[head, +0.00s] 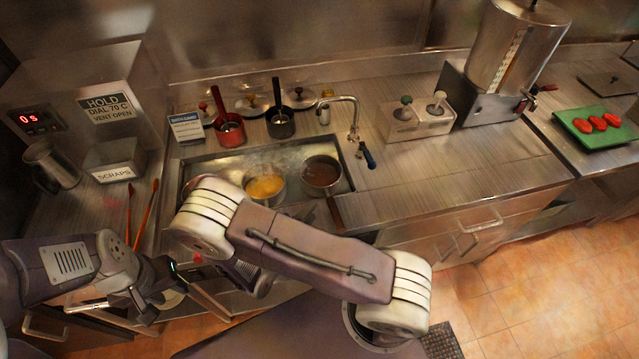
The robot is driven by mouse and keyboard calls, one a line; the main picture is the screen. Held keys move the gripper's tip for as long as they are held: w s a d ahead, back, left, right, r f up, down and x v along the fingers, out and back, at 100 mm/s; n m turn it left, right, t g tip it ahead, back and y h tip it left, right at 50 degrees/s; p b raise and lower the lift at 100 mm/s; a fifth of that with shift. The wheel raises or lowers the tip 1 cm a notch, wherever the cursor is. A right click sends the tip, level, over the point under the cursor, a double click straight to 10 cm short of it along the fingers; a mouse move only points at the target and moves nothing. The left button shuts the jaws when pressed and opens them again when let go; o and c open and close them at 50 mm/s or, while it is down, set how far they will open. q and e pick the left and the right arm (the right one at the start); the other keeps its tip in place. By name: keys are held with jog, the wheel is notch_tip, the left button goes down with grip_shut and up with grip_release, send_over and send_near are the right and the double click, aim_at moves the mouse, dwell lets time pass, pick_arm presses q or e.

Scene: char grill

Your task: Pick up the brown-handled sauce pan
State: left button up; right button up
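A red sauce pan (230,132) with an upright dark red handle stands on the counter behind the sink-like well. A black pan (280,125) with a black handle stands to its right. A pot of yellow sauce (265,187) and a pot of brown sauce (321,174) sit in the well; my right arm partly covers the yellow one. My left gripper (118,308) is at lower left, well apart from the pans; its opening is unclear. My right gripper is not clearly distinguishable around the overlapping arm parts.
The steel well (345,186) has a faucet (352,115) at its right. A scraps bin (117,163), a metal pitcher (52,165) and red-brown tongs (146,215) are at left.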

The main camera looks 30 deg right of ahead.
aim_at(324, 205)
jog(key=x, duration=0.3)
jog(key=shift+s+d+p, duration=0.1)
jog(key=shift+d+p, duration=0.2)
jog(key=shift+p, duration=0.05)
jog(key=shift+f, duration=0.1)
jog(key=shift+w+d, duration=0.35)
jog(key=p+x, duration=0.1)
jog(key=x, duration=0.2)
jog(key=shift+d+p, duration=0.3)
jog(key=shift+d, duration=0.2)
jog(key=shift+w+d+f, duration=0.2)
jog(key=shift+w, duration=0.05)
jog(key=shift+a+r, duration=0.1)
grip_shut()
jog(key=shift+r, duration=0.1)
